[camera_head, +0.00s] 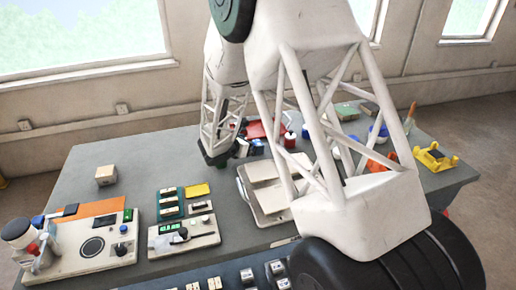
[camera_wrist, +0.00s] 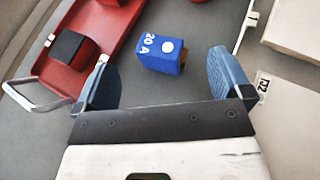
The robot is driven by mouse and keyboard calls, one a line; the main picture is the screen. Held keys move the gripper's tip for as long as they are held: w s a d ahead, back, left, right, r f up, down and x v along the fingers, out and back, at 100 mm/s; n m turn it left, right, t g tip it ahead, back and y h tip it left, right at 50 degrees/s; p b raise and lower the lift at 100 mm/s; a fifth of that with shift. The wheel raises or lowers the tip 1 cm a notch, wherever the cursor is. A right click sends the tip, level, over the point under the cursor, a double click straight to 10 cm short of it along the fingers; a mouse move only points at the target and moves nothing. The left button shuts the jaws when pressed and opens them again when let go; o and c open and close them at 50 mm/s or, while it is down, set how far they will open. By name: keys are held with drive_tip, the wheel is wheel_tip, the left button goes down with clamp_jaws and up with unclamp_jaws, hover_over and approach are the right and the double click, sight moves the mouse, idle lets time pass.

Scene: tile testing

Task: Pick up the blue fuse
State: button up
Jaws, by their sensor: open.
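The blue fuse (camera_wrist: 158,53) is a small blue block marked "20 A" with a white dot. It lies on the grey table in the wrist view, ahead of my gripper (camera_wrist: 162,72) and roughly centred between the fingers. My gripper's two blue-grey fingers are wide apart with nothing held. The fuse appears apart from both fingers; its height relative to the tips is hard to judge. In the head view my gripper (camera_head: 216,156) is low over the table's middle, and the fuse cannot be clearly made out.
A red tray (camera_wrist: 62,84) with a metal handle and a black-topped red block (camera_wrist: 72,52) is close to the left finger. A pale tray (camera_wrist: 300,30) lies to the right. In the head view, a pale bin (camera_head: 252,207) and control panels (camera_head: 185,236) stand nearer.

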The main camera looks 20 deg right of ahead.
sight(257, 143)
drive_tip(key=shift+d+f, duration=0.1)
idle(0.3)
drive_tip(key=shift+x, duration=2.4)
drive_tip(key=c, duration=1)
drive_tip(key=shift+r, duration=5)
